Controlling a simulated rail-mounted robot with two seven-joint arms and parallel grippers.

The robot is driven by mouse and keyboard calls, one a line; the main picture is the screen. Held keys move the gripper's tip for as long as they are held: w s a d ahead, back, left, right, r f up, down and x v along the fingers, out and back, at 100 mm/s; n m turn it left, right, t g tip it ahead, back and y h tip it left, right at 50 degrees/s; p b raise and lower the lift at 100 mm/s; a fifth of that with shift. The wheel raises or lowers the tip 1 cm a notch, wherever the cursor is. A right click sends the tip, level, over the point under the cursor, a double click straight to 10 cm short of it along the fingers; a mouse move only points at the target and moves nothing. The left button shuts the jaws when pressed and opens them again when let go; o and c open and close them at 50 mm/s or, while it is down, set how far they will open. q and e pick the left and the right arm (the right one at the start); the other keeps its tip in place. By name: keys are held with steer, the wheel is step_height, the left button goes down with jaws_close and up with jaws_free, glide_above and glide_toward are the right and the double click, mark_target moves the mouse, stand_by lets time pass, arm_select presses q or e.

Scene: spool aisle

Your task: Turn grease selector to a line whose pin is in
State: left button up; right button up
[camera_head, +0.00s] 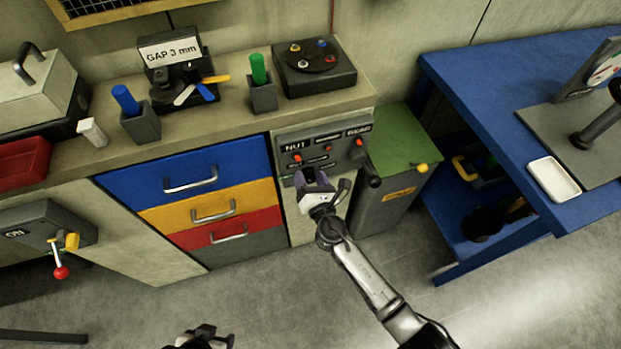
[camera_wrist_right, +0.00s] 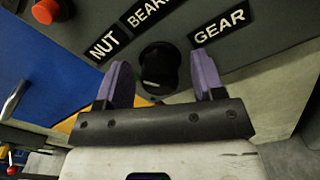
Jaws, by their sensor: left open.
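The grease panel (camera_head: 338,137) is a dark grey plate on the bench front, with labels and several red pins (camera_head: 327,148). In the right wrist view a black round selector knob (camera_wrist_right: 158,66) sits below the labels NUT, BEAR... (partly cut off) and GEAR. One red pin (camera_wrist_right: 45,11) shows at the top left. My right gripper (camera_head: 318,180) is at the panel's lower edge; its purple fingers (camera_wrist_right: 163,82) are apart, with the knob between them in the picture and gaps at both sides. I cannot tell whether they reach around it. My left gripper (camera_head: 207,337) is open and empty, low over the floor.
Coloured drawers (camera_head: 190,185) lie left of the panel. The floor in front is clear.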

steer(key=c, duration=0.9)
steer(key=shift+o, duration=0.2)
steer(key=shift+m, duration=0.3)
steer(key=shift+f+m+b, duration=0.1)
steer(key=shift+m+b, duration=0.3)
steer(key=shift+m, duration=0.5)
steer(key=m, duration=0.3)
steer(key=shift+m+b, duration=0.3)
steer(key=shift+b, duration=0.05)
steer(key=m, duration=0.3)
steer(key=shift+m, duration=1.6)
